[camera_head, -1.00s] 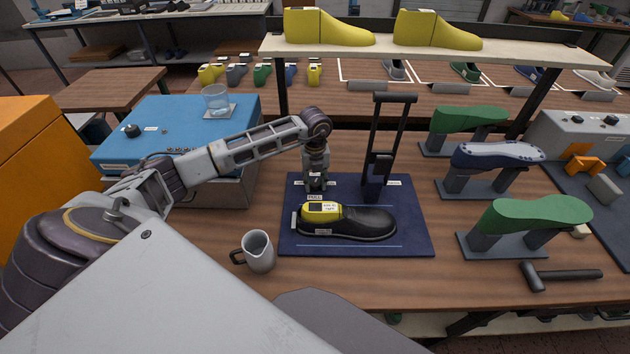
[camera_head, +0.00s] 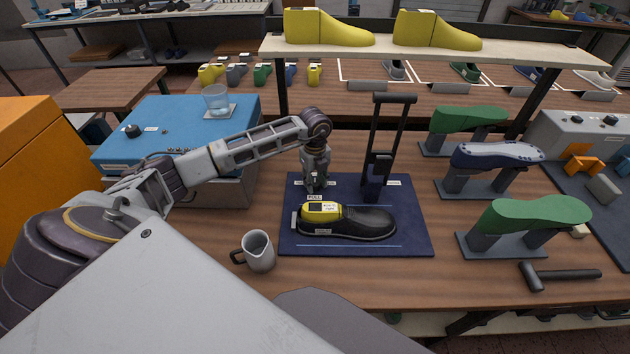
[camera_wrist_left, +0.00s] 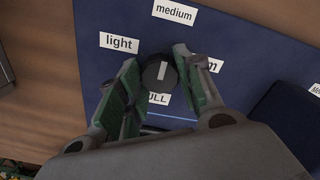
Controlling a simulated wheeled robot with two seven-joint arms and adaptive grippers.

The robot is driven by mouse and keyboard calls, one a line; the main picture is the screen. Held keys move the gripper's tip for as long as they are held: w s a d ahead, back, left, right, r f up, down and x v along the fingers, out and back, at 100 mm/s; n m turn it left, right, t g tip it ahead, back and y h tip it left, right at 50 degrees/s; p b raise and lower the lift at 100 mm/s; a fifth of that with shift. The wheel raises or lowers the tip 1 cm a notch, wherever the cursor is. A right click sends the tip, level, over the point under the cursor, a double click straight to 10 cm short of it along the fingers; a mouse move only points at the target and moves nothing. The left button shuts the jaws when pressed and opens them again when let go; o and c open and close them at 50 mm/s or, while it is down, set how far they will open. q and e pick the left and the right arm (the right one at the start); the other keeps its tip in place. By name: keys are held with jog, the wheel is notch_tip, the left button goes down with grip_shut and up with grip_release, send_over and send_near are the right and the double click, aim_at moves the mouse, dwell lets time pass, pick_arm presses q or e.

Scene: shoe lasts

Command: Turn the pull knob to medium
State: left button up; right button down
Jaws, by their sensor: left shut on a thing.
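The pull knob (camera_wrist_left: 158,72) is small, dark and round with a white mark. In the left wrist view its mark points up, roughly toward the "medium" label (camera_wrist_left: 174,13). The "light" label (camera_wrist_left: 119,43) is to its left, a mostly covered label to its right, and the "PULL" label (camera_wrist_left: 157,98) is just below. My left gripper (camera_wrist_left: 158,76) is shut on the knob, a green-padded finger on each side. In the head view the left gripper (camera_head: 315,184) points down at the blue board (camera_head: 415,235) and hides the knob. My right gripper is not in view.
A black shoe with a yellow last (camera_head: 350,221) lies on the board in front of the gripper. A black upright frame (camera_head: 378,160) stands right of it. A grey mug (camera_head: 258,251) is at the front left. Green and blue lasts on stands (camera_head: 530,214) are at right.

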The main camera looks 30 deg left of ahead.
pick_arm(q)
jog(key=o, duration=1)
jog(key=shift+r, duration=6.05)
notch_tip(320, 180, up, 9)
jog(key=p, duration=0.9)
send_over(315, 182)
jog(key=shift+s, duration=0.1)
jog(key=shift+r+p, duration=0.5)
jog(key=shift+p, duration=0.05)
